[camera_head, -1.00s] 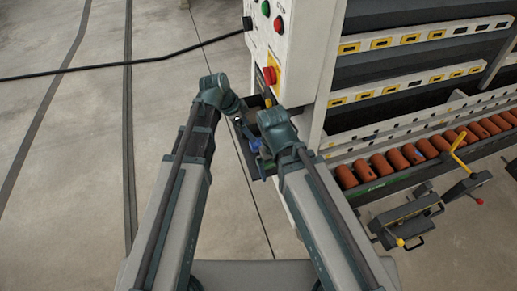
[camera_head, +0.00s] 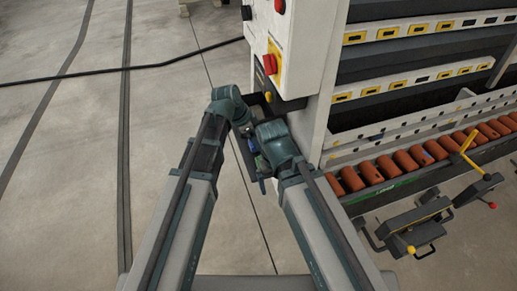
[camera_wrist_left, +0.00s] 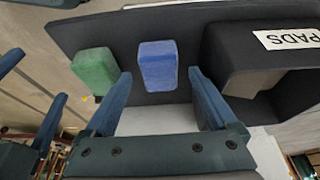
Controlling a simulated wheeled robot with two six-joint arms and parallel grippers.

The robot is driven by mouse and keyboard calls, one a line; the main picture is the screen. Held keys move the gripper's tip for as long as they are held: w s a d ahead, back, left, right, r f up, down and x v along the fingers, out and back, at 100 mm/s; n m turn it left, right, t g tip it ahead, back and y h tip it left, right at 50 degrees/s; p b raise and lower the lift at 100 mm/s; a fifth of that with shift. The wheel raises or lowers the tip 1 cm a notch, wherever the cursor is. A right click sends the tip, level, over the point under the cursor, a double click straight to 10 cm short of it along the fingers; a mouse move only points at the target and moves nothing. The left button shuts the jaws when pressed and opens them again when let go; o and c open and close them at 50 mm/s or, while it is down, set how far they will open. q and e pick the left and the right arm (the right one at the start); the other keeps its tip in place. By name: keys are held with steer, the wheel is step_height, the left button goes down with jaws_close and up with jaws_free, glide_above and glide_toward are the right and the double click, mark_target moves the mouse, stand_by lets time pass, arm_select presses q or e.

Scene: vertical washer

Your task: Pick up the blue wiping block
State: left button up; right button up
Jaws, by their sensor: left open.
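The blue wiping block (camera_wrist_left: 157,65) lies on a dark tray (camera_wrist_left: 113,30) in the left wrist view. My left gripper (camera_wrist_left: 158,76) is open, with one finger on each side of the block's near end and gaps showing. A green block (camera_wrist_left: 95,70) lies left of it, close to the left finger. In the head view my wrists meet over the dark tray (camera_head: 241,150), and the blocks there are mostly hidden. Two spread fingers at the left edge of the left wrist view appear to be my right gripper (camera_wrist_left: 35,75), open and empty.
A dark bin labelled PADS (camera_wrist_left: 290,38) stands right of the blue block. In the head view the white machine cabinet (camera_head: 318,110) and orange rollers (camera_head: 405,160) are to the right. Open floor (camera_head: 70,150) lies to the left.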

arm_select(q)
steer(key=shift+d+f, duration=0.1)
steer(key=shift+f, duration=0.05)
jaws_close()
stand_by(0.4)
step_height(320, 180, up, 10)
steer(key=p, duration=1)
